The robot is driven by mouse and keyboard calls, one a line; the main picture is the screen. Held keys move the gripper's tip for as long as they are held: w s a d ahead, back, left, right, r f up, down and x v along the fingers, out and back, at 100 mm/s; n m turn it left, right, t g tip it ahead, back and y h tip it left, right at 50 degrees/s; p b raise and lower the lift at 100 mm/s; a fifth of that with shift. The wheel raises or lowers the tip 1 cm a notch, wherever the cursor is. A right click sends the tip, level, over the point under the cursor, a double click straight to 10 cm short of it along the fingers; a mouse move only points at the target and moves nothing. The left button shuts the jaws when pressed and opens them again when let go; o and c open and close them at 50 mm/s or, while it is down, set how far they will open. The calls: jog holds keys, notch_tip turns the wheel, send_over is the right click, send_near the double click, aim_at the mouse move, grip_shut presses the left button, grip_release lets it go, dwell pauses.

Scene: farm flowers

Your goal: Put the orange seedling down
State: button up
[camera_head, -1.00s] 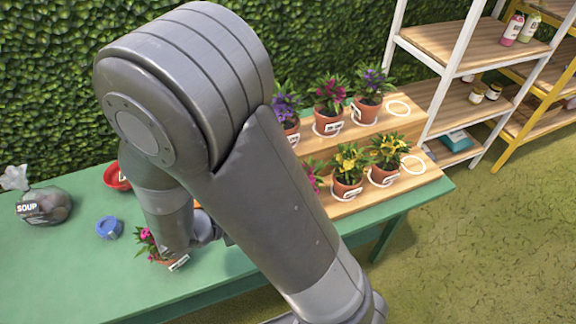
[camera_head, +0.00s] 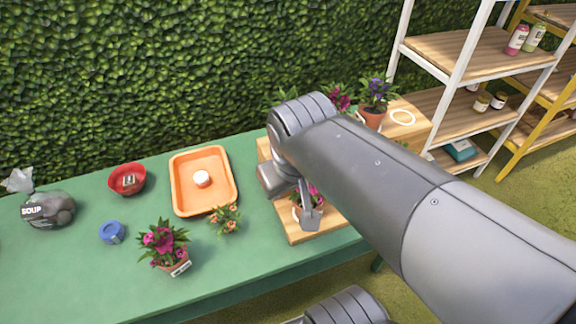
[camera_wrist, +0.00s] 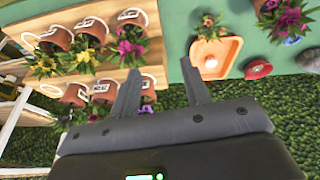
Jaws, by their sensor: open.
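The orange seedling (camera_head: 224,218), a small plant with orange flowers, stands on the green table at the front right corner of the orange tray. In the wrist view the seedling (camera_wrist: 209,27) is beside the tray; its base is hard to make out. My gripper (camera_head: 310,218) is to the right of it in the head view, over the near end of the wooden stepped stand (camera_head: 302,235). In the wrist view my gripper (camera_wrist: 158,85) has its two fingers apart, with nothing between them.
A pink-flowered pot (camera_head: 165,250), blue tape roll (camera_head: 112,233), red bowl (camera_head: 127,180) and soup bag (camera_head: 47,210) are on the table's left. The orange tray (camera_head: 178,195) holds a white object. Several potted flowers stand on the stand, partly behind my arm.

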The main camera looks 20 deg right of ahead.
jog(key=shift+s+d+r+m+t+y, duration=0.15)
jog(key=shift+r+m+t, duration=0.2)
jog(key=shift+r, duration=0.4)
jog(key=shift+s+a+r+m+t+y, duration=0.15)
jog(key=shift+r+m+t, duration=0.1)
jog(key=shift+r+t, duration=0.35)
jog(key=shift+d+r, duration=0.1)
